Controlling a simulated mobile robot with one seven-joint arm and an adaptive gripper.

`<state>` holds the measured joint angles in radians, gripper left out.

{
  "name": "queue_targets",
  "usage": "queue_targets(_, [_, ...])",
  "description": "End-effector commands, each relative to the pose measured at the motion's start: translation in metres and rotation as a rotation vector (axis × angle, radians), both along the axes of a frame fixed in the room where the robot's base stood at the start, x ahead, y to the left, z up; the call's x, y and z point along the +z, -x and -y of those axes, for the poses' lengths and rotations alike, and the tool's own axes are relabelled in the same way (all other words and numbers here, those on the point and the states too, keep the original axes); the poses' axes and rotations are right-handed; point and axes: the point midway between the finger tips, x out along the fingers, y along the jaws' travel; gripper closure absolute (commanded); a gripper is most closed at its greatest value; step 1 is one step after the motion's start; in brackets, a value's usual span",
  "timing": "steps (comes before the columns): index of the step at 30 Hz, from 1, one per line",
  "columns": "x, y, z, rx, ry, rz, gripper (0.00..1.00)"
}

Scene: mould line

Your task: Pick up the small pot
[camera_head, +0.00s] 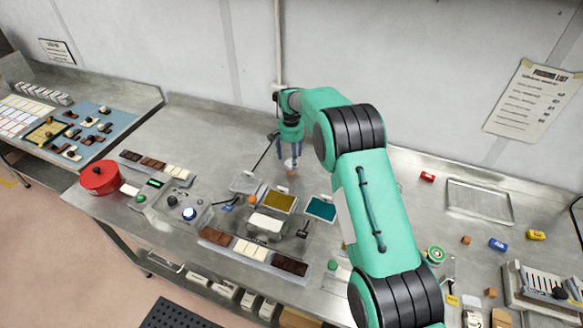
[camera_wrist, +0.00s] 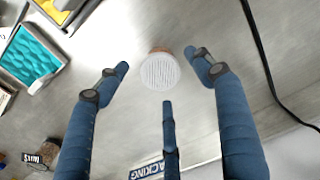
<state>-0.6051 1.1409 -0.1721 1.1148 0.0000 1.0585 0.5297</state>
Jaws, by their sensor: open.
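A small round pot (camera_wrist: 160,71) with a white ribbed top and a copper-brown side shows in the wrist view, between the tips of my fingers. In the head view the small pot (camera_head: 291,168) stands on the steel bench just under my gripper (camera_head: 288,154). My gripper has blue fingers; they are spread open around the pot's outline in the wrist view. No finger visibly touches it, and the height gap is hard to tell. My gripper partly hides the pot in the head view.
Trays with yellow (camera_head: 279,202) and teal (camera_head: 321,208) fillings stand in front of the pot. A dark cable (camera_wrist: 262,60) runs beside it. An empty metal tray (camera_head: 480,201) lies at right; the wall is close behind.

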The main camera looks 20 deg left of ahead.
Motion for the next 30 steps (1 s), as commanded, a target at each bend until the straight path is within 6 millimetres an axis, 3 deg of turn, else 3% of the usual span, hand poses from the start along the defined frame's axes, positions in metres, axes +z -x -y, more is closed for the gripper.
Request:
queue_targets(17, [-0.010, 0.000, 0.000, 0.000, 0.000, -0.001, 0.33])
queue_targets(30, [-0.050, -0.002, 0.001, 0.000, 0.000, -0.001, 0.33])
